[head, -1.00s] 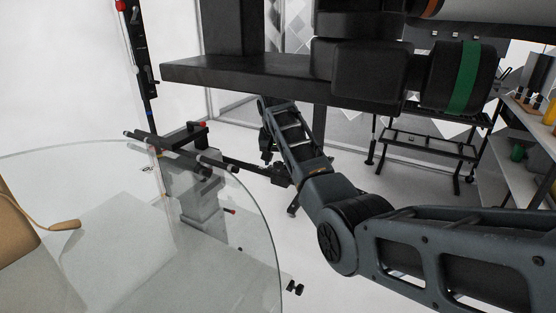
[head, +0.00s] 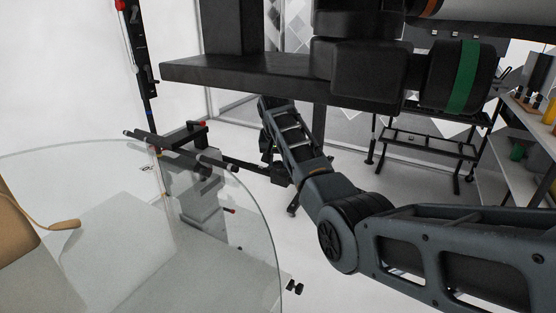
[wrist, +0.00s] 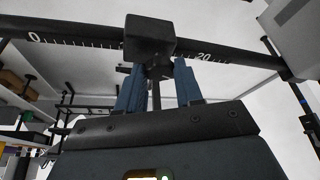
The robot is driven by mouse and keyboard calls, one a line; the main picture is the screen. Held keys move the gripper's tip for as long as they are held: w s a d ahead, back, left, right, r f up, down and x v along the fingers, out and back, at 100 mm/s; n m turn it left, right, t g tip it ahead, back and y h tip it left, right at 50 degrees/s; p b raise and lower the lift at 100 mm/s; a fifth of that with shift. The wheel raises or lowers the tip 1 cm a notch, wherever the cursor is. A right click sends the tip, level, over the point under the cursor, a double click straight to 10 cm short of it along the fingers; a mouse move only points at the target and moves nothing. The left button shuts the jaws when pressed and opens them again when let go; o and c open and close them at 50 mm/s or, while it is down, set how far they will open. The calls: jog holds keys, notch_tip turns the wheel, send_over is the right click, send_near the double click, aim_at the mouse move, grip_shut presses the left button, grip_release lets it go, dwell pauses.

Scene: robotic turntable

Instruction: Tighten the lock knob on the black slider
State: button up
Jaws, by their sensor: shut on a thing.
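The black slider (wrist: 150,36) is a square block on a dark rail (wrist: 75,41) with white scale marks, in the upper middle of the wrist view. The lock knob (wrist: 155,72) is a small dark part just below the slider. My gripper (wrist: 158,70) reaches up from below, its two blue fingers on either side of the knob and shut on it. The fingers partly hide the knob, and its thread is not visible. In the head view, my gripper end is small and dark beyond my arm, near the far end of the rail (head: 245,166); the slider cannot be made out clearly there.
A large clear round plate (head: 130,235) fills the lower left of the head view. A black frame with red-tipped parts (head: 188,135) stands behind it. A black bench-like rack (head: 430,143) and shelves (head: 535,120) are at the right. Open floor lies between.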

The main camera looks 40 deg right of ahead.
jog(key=shift+m, duration=0.3)
jog(key=m+g, duration=0.1)
jog(key=m, duration=0.1)
jog(key=shift+w+a+m+h+b, duration=0.1)
jog(key=shift+w+m+h+b, duration=0.05)
jog(key=shift+m+h+b, duration=0.2)
jog(key=m+b, duration=0.1)
jog(key=m, duration=0.1)
jog(key=m+g+b, duration=0.1)
jog(key=m, duration=0.1)
jog(key=shift+w+f+g+b, duration=0.15)
jog(key=shift+g+b, duration=0.15)
jog(key=m+g+b, duration=0.1)
jog(key=m+b, duration=0.2)
jog(key=b, duration=0.1)
jog(key=shift+f+h, duration=0.1)
jog(key=shift+h, duration=0.15)
jog(key=m+g+b, duration=0.1)
jog(key=m+b, duration=0.1)
jog(key=b, duration=0.3)
jog(key=shift+w+m, duration=0.1)
jog(key=shift+m, duration=0.15)
jog(key=shift+r+m+g+b, duration=0.3)
jog(key=shift+m+b, duration=0.3)
jog(key=shift+b, duration=0.65)
jog(key=o, duration=1)
